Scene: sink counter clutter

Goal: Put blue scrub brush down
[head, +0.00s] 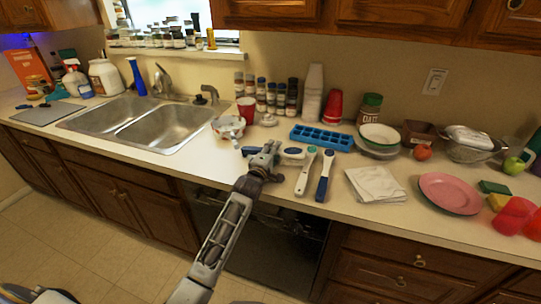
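A blue scrub brush lies level across my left gripper (271,149) near the front of the counter. Its blue end (250,151) shows left of the fingers and its white and blue end (293,153) right of them. The fingers look closed around its middle, which they hide. I cannot tell whether the brush touches the counter (235,178). Two more brushes lie just to the right: a white one with a green head (306,171) and a white one with a dark blue handle (325,175). My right gripper is not in view.
A blue ice tray (321,138) sits behind the brushes. A white teapot-like vessel (228,127) and a red cup (246,109) stand left, beside the double sink (143,121). A folded white cloth (376,184) and pink plate (449,194) lie right. Bare counter shows in front of the vessel.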

